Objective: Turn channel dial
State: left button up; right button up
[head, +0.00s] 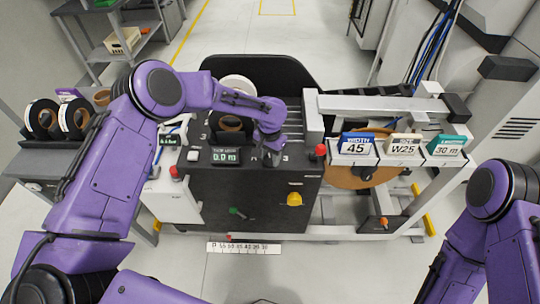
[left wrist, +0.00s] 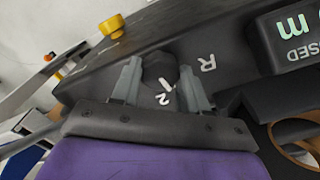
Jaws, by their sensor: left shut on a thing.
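The channel dial is a dark round knob (left wrist: 158,68) on the black machine panel (left wrist: 225,60). In the left wrist view it sits between the two grey fingers of my left gripper (left wrist: 160,88), which are shut on it. A white mark shows at the knob's lower edge, beside a printed 2. A printed R lies to the right. In the head view my left gripper (head: 272,154) reaches down to the top of the black machine (head: 240,195) and hides the dial. A printed 3 shows just to its right. My right gripper is not in view.
A display (head: 226,156) reading 0.0 m stands left of my gripper. A red button (head: 320,150) and a yellow knob (head: 295,199) are nearby. Signs reading 45 (head: 356,148), W25 (head: 403,149) and 30 m (head: 446,149) stand to the right. Tape rolls (head: 74,118) sit at left.

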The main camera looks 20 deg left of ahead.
aim_at(270, 158)
pick_arm(q)
jog(key=m, duration=0.3)
jog(key=shift+m, duration=0.4)
jog(key=m, duration=0.4)
jog(key=shift+b, duration=0.35)
jog(key=m, duration=0.4)
jog(key=shift+m+b, duration=0.35)
jog(key=shift+m, duration=1.55)
jog(key=o, duration=1.1)
jog(key=shift+c, duration=0.2)
notch_tip(270, 158, up, 10)
jog(key=b, duration=0.2)
jog(key=shift+r, duration=0.25)
